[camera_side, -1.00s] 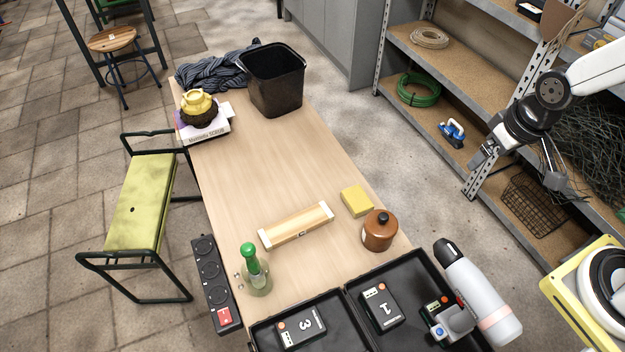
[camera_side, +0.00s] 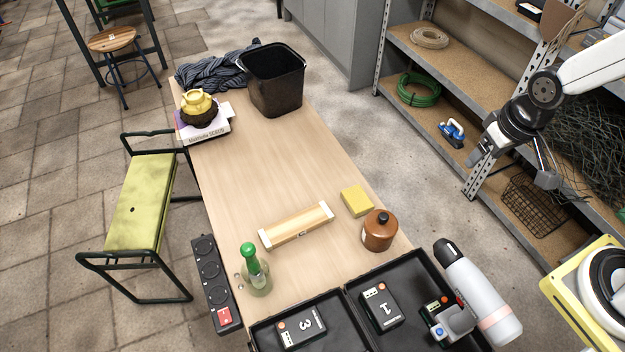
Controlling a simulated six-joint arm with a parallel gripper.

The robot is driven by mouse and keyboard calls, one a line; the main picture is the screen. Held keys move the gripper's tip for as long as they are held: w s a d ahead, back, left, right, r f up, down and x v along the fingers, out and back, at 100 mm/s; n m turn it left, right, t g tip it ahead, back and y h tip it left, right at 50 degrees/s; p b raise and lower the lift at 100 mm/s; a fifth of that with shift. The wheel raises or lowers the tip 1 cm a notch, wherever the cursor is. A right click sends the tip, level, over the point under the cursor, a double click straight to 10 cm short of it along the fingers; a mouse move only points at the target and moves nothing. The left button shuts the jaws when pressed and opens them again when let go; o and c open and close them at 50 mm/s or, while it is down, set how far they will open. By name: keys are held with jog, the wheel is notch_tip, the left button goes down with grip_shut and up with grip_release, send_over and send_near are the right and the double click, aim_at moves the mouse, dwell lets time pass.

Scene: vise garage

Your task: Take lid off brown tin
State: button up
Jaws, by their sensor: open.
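The brown tin (camera_side: 379,236) stands upright near the right edge of the wooden table. Its lid (camera_side: 381,216), with a dark round knob on top, sits on the tin. My gripper (camera_side: 508,170) is open and empty. It hangs in the air to the upper right of the tin, off the table's right side and well apart from the tin.
A yellow sponge-like block (camera_side: 357,201) lies just behind the tin, and a wooden box (camera_side: 296,226) lies to its left. An open black case (camera_side: 347,304) with numbered batteries and a grey bottle (camera_side: 478,294) are in front. The table's middle (camera_side: 262,170) is clear.

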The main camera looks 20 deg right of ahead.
jog(key=w+a+f+m+g, duration=0.1)
jog(key=w+a+f+m, duration=0.4)
jog(key=a+f+m, duration=0.1)
jog(key=m+g, duration=0.2)
jog(key=m, duration=0.4)
send_over(384, 215)
jog(key=f, duration=0.8)
jog(key=shift+s+a+f, duration=0.15)
jog(key=shift+s+a, duration=0.05)
jog(key=shift+s, duration=0.05)
jog(key=shift+f, duration=0.1)
jog(key=shift+f, duration=1.2)
jog(key=shift+w+d+f, duration=0.1)
jog(key=shift+f, duration=1.2)
jog(key=shift+w+d+f, duration=0.1)
jog(key=shift+f, duration=1.2)
grip_shut()
